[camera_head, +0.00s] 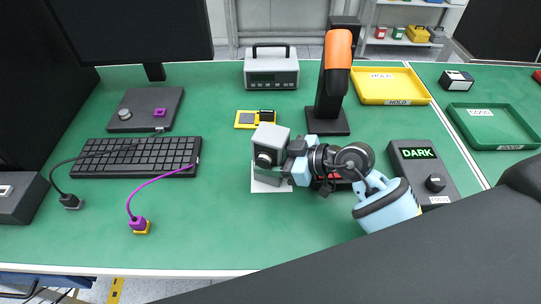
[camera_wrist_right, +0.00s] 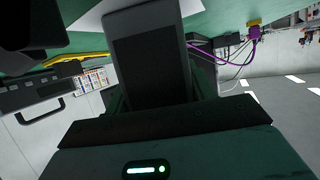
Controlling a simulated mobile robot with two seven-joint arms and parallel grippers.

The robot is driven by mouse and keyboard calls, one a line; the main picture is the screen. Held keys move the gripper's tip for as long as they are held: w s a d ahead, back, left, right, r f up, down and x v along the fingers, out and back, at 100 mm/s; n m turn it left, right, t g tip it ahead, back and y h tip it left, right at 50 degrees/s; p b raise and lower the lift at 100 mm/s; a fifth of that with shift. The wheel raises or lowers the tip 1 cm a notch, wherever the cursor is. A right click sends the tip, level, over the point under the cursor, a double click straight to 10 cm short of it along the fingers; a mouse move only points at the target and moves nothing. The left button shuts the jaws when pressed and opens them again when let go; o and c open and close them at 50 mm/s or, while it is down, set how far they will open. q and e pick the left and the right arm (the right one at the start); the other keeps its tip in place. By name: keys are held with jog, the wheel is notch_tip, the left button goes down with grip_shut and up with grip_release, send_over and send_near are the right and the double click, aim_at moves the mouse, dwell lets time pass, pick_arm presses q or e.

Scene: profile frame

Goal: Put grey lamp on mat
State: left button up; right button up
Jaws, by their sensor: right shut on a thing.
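The grey lamp (camera_head: 268,140) is a boxy block with a round lens on its near side, in the middle of the table in the head view. My right gripper (camera_head: 283,164) comes in from the right and is shut on it. The lamp also fills the upper middle of the right wrist view (camera_wrist_right: 150,65), upside down there. A white square mat (camera_head: 272,187) lies just under the lamp and is partly hidden by it. A white edge of it shows in the wrist view (camera_wrist_right: 95,18). I cannot tell whether the lamp touches the mat. My left gripper is not in view.
A black and orange device (camera_head: 335,80) stands behind the gripper. A DARK-labelled box (camera_head: 425,173) is to the right, and a yellow HOLD tray (camera_head: 385,85) behind. A keyboard (camera_head: 138,158) and a purple cable (camera_head: 160,180) lie left. The front middle is clear.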

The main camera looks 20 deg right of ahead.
jog(key=shift+w, duration=0.1)
jog(key=o, duration=1.2)
jog(key=shift+d+r, duration=0.1)
jog(key=shift+r, duration=0.05)
jog(key=v, duration=1.2)
